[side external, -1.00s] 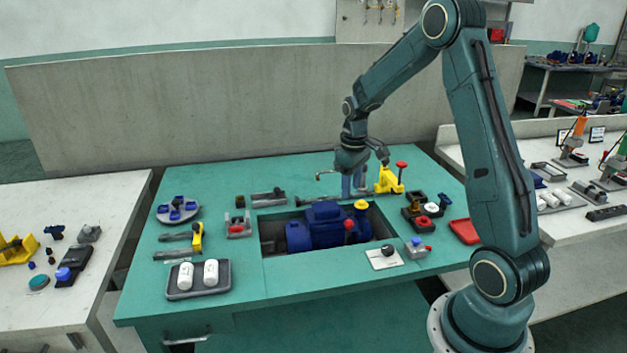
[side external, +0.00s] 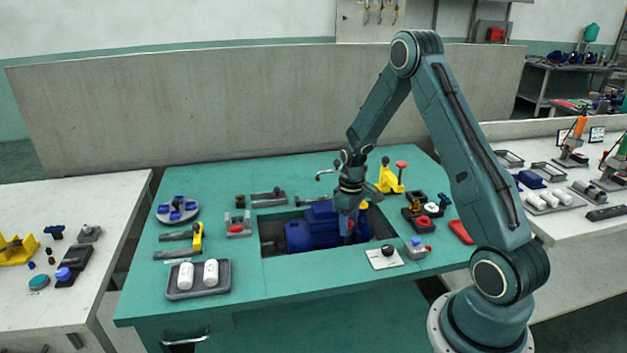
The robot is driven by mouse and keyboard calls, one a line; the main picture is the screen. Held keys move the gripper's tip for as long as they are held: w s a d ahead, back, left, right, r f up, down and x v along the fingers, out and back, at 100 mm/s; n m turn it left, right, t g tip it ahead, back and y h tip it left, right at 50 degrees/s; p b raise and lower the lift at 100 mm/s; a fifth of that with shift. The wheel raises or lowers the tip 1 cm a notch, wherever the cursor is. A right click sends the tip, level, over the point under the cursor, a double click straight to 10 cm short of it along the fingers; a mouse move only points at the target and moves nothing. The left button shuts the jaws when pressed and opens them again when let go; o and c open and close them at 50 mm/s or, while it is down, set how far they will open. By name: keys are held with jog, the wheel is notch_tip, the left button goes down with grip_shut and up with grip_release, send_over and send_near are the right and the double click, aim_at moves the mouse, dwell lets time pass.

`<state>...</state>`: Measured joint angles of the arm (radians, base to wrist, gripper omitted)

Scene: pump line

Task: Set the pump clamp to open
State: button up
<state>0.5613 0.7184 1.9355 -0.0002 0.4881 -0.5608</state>
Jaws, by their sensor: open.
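The blue pump (side external: 299,235) sits in the recess in the middle of the green bench. A small red-knobbed handle (side external: 350,225) stands at its right end, mostly covered by my gripper; I cannot tell whether this is the pump clamp's handle or how it is set. My gripper (side external: 347,230) is open and points down over the pump's right end, close to that handle. I cannot tell whether they touch. A yellow part at the pump's right end (side external: 363,205) shows only partly behind my gripper. A yellow fixture (side external: 389,180) with a red-knobbed upright lever stands behind the recess.
A grey tray with two white cylinders (side external: 198,277) lies front left. A white plate with a black knob (side external: 384,257) and a grey block with a blue button (side external: 417,247) lie right of the recess. Black blocks with red and white knobs (side external: 424,221) stand further right.

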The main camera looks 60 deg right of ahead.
jog(key=shift+f, duration=0.1)
jog(key=shift+c, duration=0.5)
grip_shut()
jog(key=shift+s+a, duration=1.2)
jog(key=shift+a, duration=0.05)
jog(key=shift+o, duration=0.5)
grip_release()
notch_tip(320, 180, up, 14)
